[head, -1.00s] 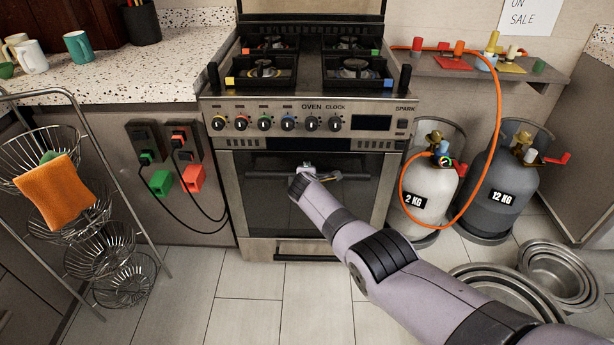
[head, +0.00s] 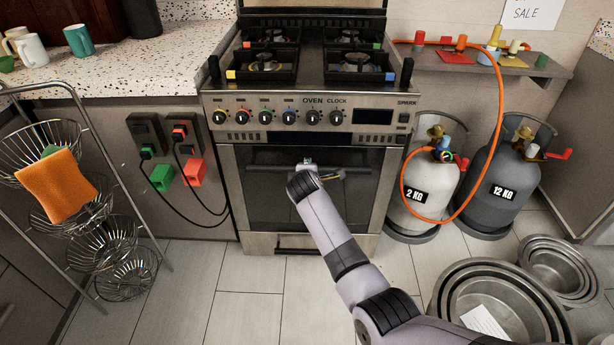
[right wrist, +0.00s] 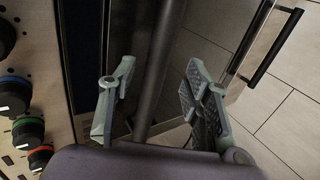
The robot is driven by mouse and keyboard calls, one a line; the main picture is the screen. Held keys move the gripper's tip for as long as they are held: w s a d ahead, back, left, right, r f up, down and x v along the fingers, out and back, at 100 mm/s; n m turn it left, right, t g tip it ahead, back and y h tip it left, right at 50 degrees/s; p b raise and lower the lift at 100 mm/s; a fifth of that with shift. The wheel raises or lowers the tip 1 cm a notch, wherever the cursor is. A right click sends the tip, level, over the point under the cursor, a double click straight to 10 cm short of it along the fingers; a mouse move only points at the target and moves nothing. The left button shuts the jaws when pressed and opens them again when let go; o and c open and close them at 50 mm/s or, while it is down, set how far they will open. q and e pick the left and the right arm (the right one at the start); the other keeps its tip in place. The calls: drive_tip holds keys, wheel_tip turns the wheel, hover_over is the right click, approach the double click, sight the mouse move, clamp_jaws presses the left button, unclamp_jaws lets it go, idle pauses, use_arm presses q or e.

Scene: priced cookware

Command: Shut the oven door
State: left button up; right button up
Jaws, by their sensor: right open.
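The oven door (head: 262,205) is on the front of the steel stove, below the knob panel. It looks upright and flush or nearly flush with the stove front; I cannot tell whether a narrow gap is left. Its dark bar handle (head: 268,168) runs across the top of the door. My right gripper (head: 308,163) is at the middle of this handle, mostly hidden behind my own wrist. In the right wrist view my right gripper (right wrist: 160,100) is open, with the handle bar (right wrist: 157,70) passing between its fingers, not clamped. My left gripper is not in view.
Gas bottles (head: 425,190) with an orange hose stand right of the stove. Nested steel pans (head: 505,300) lie on the floor at the lower right. A wire basket rack (head: 105,240) stands at the left. The tiled floor before the stove is clear.

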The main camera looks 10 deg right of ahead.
drive_tip(key=shift+v, duration=2.7)
drive_tip(key=s+d+f+m+g+y+p, duration=0.25)
drive_tip(key=s+f+m+g+p, duration=0.5)
drive_tip(key=s+f, duration=2.05)
use_arm(q)
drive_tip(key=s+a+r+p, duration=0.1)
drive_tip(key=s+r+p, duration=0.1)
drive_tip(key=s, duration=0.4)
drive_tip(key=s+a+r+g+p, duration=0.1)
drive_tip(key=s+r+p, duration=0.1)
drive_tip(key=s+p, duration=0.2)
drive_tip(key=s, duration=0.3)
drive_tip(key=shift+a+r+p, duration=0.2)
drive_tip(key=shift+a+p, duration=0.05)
drive_tip(key=shift+p, duration=0.15)
use_arm(e)
drive_tip(key=s+d+f+m, duration=0.1)
drive_tip(key=s+d+f, duration=0.1)
drive_tip(key=s, duration=0.9)
drive_tip(key=s+d+f+m+g, duration=0.1)
drive_tip(key=s+d+f+m, duration=0.1)
drive_tip(key=s, duration=1)
drive_tip(key=s+d+f+m+g, duration=0.1)
drive_tip(key=s+d+f+m, duration=0.1)
drive_tip(key=s, duration=0.9)
wheel_tip(320, 180, down, 2)
drive_tip(key=shift+s+d+f, duration=0.15)
drive_tip(key=shift+s+d, duration=0.25)
drive_tip(key=shift+d, duration=0.15)
